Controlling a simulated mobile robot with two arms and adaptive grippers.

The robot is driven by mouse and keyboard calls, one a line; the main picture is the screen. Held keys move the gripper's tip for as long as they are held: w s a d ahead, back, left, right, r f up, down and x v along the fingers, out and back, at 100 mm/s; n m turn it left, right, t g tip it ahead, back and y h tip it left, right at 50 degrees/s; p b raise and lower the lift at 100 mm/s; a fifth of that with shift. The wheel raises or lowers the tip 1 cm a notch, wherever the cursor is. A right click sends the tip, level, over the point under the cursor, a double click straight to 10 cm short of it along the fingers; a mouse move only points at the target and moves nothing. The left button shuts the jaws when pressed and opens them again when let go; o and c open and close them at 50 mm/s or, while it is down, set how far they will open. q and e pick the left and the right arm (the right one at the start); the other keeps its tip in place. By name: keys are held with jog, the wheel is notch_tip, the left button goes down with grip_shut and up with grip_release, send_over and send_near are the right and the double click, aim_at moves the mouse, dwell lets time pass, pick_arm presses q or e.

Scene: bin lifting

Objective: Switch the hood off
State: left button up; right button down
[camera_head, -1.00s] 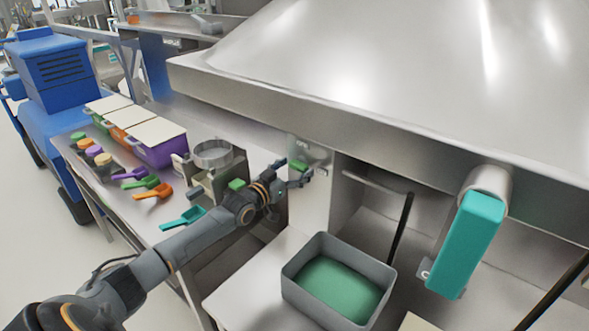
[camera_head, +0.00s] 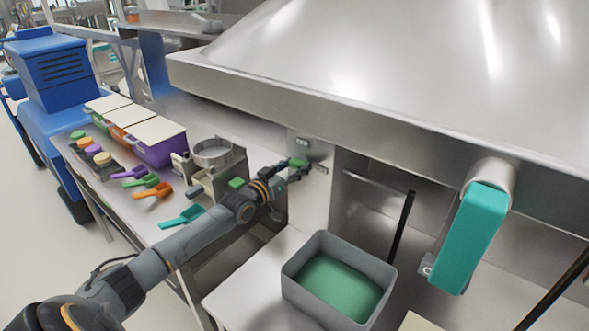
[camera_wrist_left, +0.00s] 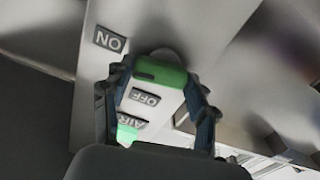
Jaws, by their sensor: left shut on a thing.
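The hood switch is a green handle (camera_wrist_left: 160,72) on a metal panel (camera_wrist_left: 85,110) in the left wrist view. My left gripper (camera_wrist_left: 155,85) is shut on the green handle, one finger on each side. An ON label (camera_wrist_left: 109,40) lies left of the handle, and an OFF label (camera_wrist_left: 144,96) lies between the fingers. In the head view my left gripper (camera_head: 297,171) is at the panel under the hood (camera_head: 350,105), with the green handle (camera_head: 298,162) at its fingertips. My right gripper is not in view.
An AIR label (camera_wrist_left: 132,122) and a lighter green part (camera_wrist_left: 126,134) are close below the OFF label. A grey bin (camera_head: 310,273) with green contents stands right of my arm. Scoops (camera_head: 180,217) and lidded boxes (camera_head: 160,150) stand on the left table. A teal handle (camera_head: 468,240) hangs at right.

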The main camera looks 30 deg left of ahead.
pick_arm(q)
jog(key=n+b, duration=0.1)
jog(key=n, duration=0.3)
jog(key=shift+a+n+b, duration=0.1)
jog(key=shift+n+b, duration=0.2)
jog(key=n+b, duration=0.1)
jog(key=n, duration=0.3)
jog(key=shift+n, duration=0.3)
jog(key=n, duration=0.3)
jog(key=shift+a+b, duration=0.15)
jog(key=shift+b, duration=0.15)
jog(key=shift+n, duration=2.1)
jog(key=o, duration=1.1)
jog(key=shift+a, duration=0.1)
jog(key=shift+o, duration=0.2)
jog(key=s, duration=1.2)
jog(key=shift+a, duration=0.45)
